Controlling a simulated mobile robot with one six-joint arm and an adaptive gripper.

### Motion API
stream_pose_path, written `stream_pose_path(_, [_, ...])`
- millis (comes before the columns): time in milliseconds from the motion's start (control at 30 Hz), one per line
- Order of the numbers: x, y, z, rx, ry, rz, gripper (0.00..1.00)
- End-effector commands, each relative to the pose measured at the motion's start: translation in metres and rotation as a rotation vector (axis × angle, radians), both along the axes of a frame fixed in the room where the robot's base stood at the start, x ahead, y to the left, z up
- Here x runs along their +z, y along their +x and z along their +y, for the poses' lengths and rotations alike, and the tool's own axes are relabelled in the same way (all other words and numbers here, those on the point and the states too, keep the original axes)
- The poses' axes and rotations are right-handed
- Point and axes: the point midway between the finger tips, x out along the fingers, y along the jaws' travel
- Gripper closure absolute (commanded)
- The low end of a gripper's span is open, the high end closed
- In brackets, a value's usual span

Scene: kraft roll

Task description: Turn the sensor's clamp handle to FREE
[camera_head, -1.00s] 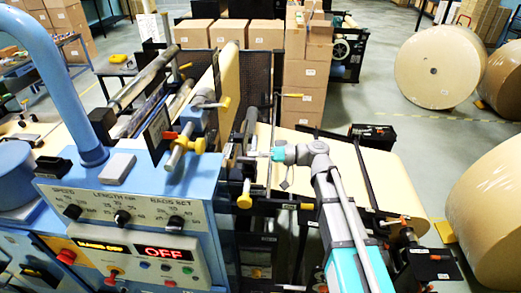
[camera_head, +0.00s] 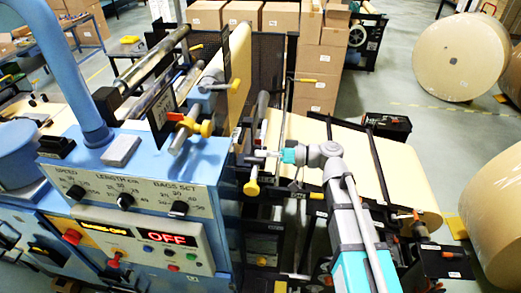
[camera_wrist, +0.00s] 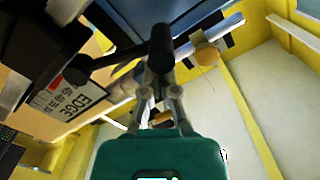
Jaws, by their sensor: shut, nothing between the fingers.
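In the wrist view, a black clamp handle (camera_wrist: 118,60) runs leftward from a dark round hub (camera_wrist: 160,48). A white label reading EDGE (camera_wrist: 72,98) with smaller, unreadable print lies beside it on the sensor side. My gripper (camera_wrist: 160,97) points at the hub from below in the picture, with its fingers together and empty. Whether it touches the hub or handle is unclear. In the head view, my gripper (camera_head: 262,156) is at the machine's right side, by the near end of the paper web. The handle is too small to make out there.
A yellow knob (camera_head: 252,187) sits close below my gripper. Dark rails (camera_head: 333,160) cross the kraft web (camera_head: 312,135). The blue control panel (camera_head: 130,190), its display reading OFF, stands left. Large paper rolls (camera_head: 463,57) stand right, with open floor between them and the machine.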

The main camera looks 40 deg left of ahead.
Motion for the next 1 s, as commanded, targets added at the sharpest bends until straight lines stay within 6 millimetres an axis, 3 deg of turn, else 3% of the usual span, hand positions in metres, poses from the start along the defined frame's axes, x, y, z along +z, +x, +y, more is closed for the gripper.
stream_pose_path(667, [-0.001, -0.006, 0.003, 0.01, -0.001, 0.0, 1.0])
stream_pose_path(1000, [0.014, -0.003, 0.003, 0.009, 0.0, 0.001, 1.0])
